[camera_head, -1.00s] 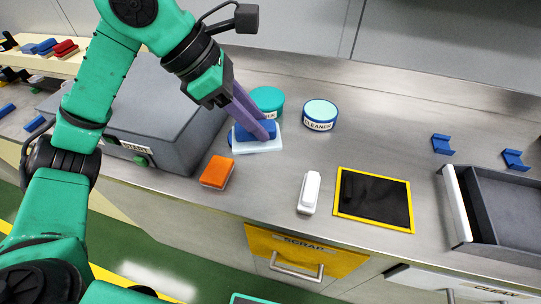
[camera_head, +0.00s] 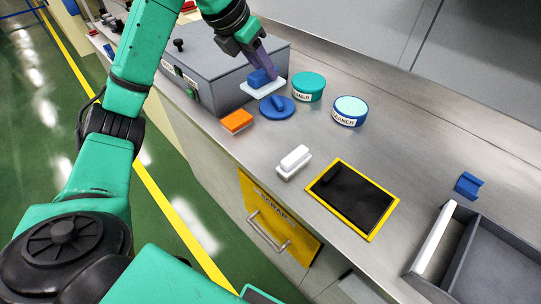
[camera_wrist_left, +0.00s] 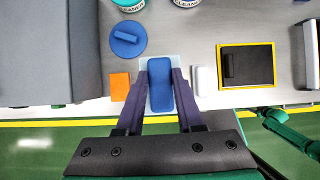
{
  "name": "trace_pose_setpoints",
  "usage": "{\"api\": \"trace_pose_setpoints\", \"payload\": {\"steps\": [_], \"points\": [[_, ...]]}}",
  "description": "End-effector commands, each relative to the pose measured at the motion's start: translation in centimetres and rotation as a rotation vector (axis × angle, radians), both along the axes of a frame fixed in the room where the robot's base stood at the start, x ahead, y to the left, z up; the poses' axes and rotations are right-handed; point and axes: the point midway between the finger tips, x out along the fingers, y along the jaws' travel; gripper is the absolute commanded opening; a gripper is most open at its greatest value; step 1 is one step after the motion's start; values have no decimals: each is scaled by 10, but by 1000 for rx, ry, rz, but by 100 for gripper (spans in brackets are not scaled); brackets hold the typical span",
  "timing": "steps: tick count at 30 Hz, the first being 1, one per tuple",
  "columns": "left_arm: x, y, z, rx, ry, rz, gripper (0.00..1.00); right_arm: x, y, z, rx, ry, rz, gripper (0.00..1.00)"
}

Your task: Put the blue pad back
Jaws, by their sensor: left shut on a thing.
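The blue pad has a blue grip block (camera_head: 259,77) over a pale, flat base (camera_head: 270,87). My left gripper (camera_head: 268,68) is shut on the blue block and holds the pad close beside the grey box's right side. I cannot tell how high the pad is above the counter. In the left wrist view the blue block (camera_wrist_left: 159,85) sits between the two purple fingers, with the pale base showing behind it. My right gripper is not in view.
A grey box (camera_head: 205,65) stands left of the pad. A blue round lid (camera_head: 284,112), orange pad (camera_head: 236,121), white block (camera_head: 293,162), two cleaner tubs (camera_head: 308,86) and a yellow-framed black mat (camera_head: 360,205) are nearby. A grey drawer (camera_head: 500,265) is at right.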

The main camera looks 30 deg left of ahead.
Motion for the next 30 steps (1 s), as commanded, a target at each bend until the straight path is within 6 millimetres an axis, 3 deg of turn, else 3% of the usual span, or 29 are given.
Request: {"api": "trace_pose_setpoints", "payload": {"steps": [9,13,22,30], "points": [[-1,0,-104,1,9,-3,0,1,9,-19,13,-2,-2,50],[-1,0,-140,0,7,-5,0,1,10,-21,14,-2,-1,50],[0,0,-191,-1,3,-3,0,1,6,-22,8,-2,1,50],[1,1,-195,1,1,-4,0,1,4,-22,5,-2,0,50]]}}
